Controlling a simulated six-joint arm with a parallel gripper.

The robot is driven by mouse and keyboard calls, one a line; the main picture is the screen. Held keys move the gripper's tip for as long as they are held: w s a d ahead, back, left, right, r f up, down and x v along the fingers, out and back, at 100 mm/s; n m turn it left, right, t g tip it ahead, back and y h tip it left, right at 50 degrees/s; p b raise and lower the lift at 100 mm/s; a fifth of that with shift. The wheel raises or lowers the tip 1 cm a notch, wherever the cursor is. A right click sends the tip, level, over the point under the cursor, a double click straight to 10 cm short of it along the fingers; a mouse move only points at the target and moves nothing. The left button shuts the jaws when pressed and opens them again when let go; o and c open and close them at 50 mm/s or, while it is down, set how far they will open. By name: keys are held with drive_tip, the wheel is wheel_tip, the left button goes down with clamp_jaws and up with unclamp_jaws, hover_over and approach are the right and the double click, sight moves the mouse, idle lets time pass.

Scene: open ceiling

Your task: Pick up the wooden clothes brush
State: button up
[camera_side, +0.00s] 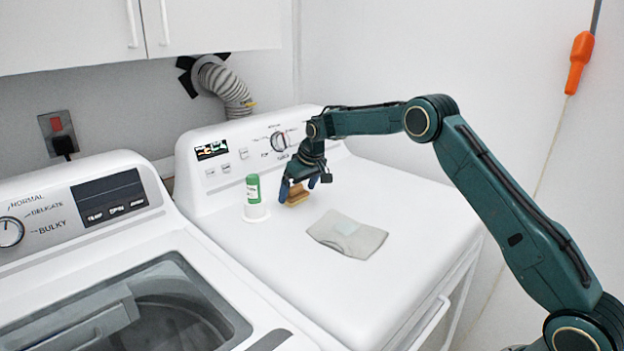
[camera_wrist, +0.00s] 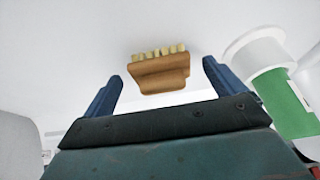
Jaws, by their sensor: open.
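The wooden clothes brush (camera_side: 297,195) lies on the white dryer top, small and brown. In the wrist view the brush (camera_wrist: 160,74) shows a brown wooden body with a row of pale yellow bristle tufts along its far edge. My gripper (camera_side: 306,186) is low over the dryer top, right at the brush, and partly covers it in the side view. In the wrist view its two blue fingers (camera_wrist: 162,78) are spread apart, one to each side of the brush, with a gap on both sides. I cannot tell whether they touch the dryer surface.
The dryer's control panel (camera_side: 240,150) rises behind.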

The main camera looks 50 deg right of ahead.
sight(297, 186)
drive_tip(key=shift+w+f, duration=0.3)
drive_tip(key=shift+f, duration=0.35)
drive_tip(key=c, duration=1.1)
drive_tip(key=shift+r, duration=0.1)
drive_tip(key=shift+r, duration=4.95)
